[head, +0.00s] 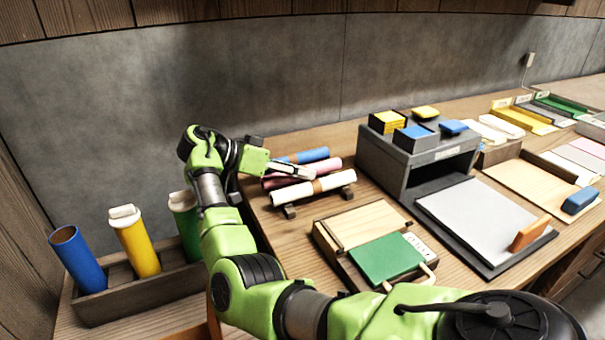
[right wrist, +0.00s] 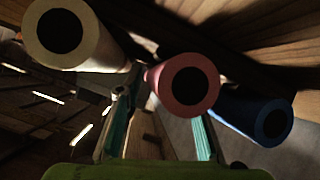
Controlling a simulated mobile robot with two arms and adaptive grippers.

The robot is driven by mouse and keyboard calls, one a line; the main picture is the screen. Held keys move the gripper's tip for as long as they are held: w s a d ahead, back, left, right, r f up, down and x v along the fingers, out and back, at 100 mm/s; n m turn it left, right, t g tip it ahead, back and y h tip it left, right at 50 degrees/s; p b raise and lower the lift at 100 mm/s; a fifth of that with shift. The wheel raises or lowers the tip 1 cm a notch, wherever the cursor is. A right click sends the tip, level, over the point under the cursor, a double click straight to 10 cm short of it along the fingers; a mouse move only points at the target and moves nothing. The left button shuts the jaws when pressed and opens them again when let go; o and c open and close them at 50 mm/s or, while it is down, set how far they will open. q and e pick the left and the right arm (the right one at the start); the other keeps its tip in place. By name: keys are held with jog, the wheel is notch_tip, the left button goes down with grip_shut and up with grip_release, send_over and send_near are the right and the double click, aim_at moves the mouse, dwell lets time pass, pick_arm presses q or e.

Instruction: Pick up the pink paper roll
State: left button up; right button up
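The pink paper roll (head: 327,166) lies on a low rack between a white roll (head: 328,184) and a blue roll (head: 312,155). My right gripper (head: 284,160) is at the left end of these rolls and hides part of the pink one. In the right wrist view the open end of the pink roll (right wrist: 186,86) faces the camera. The fingers of my right gripper (right wrist: 164,110) stand apart, one to each side of the pink roll. Contact cannot be made out. My left gripper is not in view.
A grey box (head: 407,160) with small coloured boxes on top stands right of the rack. A wooden case with a green panel (head: 386,258) lies in front. A wooden trough (head: 130,297) with upright rolls is at the left. A grey wall is behind.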

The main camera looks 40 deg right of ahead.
jog(key=shift+c, duration=0.4)
jog(key=c, duration=0.8)
